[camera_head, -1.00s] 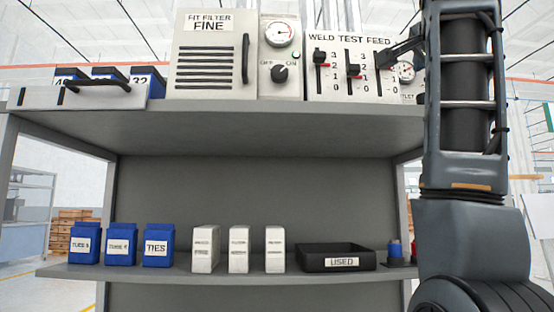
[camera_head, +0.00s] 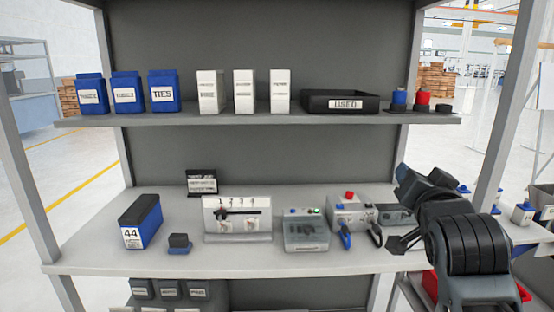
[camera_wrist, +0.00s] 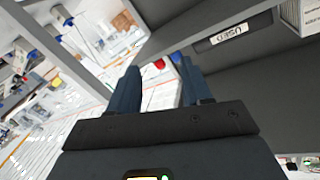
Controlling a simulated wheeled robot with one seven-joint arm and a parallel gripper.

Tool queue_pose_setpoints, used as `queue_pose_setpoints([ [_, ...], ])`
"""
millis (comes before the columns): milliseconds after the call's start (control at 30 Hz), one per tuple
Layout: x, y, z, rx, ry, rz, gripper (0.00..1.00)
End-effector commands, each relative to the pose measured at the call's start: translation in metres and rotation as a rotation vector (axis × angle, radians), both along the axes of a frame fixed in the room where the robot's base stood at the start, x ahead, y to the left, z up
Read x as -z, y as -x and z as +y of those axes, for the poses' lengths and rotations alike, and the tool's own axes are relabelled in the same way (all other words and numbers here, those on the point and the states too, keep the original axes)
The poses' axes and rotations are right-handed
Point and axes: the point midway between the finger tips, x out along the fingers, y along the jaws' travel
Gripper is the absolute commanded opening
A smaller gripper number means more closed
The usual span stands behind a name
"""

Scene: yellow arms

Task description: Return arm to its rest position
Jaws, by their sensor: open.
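My gripper (camera_head: 398,243) is at the right of the head view, by the front right of the middle shelf. My dark arm folds up from the lower right corner and partly hides the shelf's right end. The wrist view shows the two blue-grey fingers of my gripper (camera_wrist: 158,82) spread apart, with nothing held between them. A small red thing shows beyond the gap.
The middle shelf (camera_head: 100,252) holds a blue box marked 44 (camera_head: 142,221), a slider panel (camera_head: 237,233) and small devices. The upper shelf (camera_head: 220,119) carries blue boxes, white boxes and a black USED tray (camera_head: 340,92). A shelf post (camera_head: 505,110) stands right.

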Motion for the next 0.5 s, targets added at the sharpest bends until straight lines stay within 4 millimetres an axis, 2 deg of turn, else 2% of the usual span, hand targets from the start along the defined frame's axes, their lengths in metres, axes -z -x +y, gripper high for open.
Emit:
queue_pose_setpoints([
  [33,0.026,0.014,0.001,-0.013,0.022,0.021,0.49],
  [200,0.090,0.060,0.008,-0.063,0.097,0.061,0.49],
  [367,0.141,0.112,0.014,-0.109,0.156,0.097,0.49],
  [500,0.177,0.163,0.019,-0.149,0.201,0.124,0.49],
])
